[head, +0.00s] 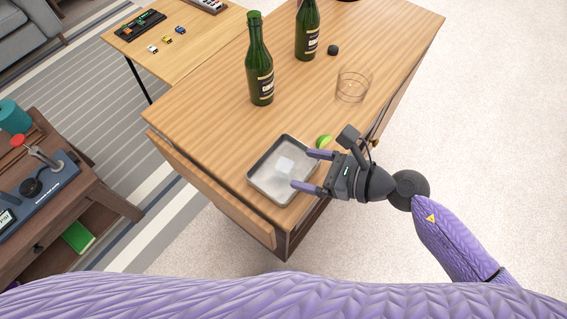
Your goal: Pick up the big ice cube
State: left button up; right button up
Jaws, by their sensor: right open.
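The big ice cube (284,165) is a pale, translucent block. It lies in a shallow grey metal tray (258,187) near the front corner of the wooden table. My right gripper (302,170) comes in from the right, with its two purple fingers spread apart over the tray's right side. The fingertips point toward the ice cube, and nothing is between them. I cannot tell the exact height of the fingers above the tray. My left gripper is not in view.
A green lime piece (323,142) lies beside the tray, close to my right gripper. A clear glass (352,86), two green bottles (260,72) (307,30) and a dark cap (333,50) stand farther back on the wooden table (200,105). The table's left part is clear.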

aim_at(288, 166)
jog(key=x, duration=0.2)
jog(key=b+x, duration=0.1)
jog(key=x, duration=0.2)
jog(key=shift+f, duration=0.25)
jog(key=shift+d, duration=0.1)
grip_shut()
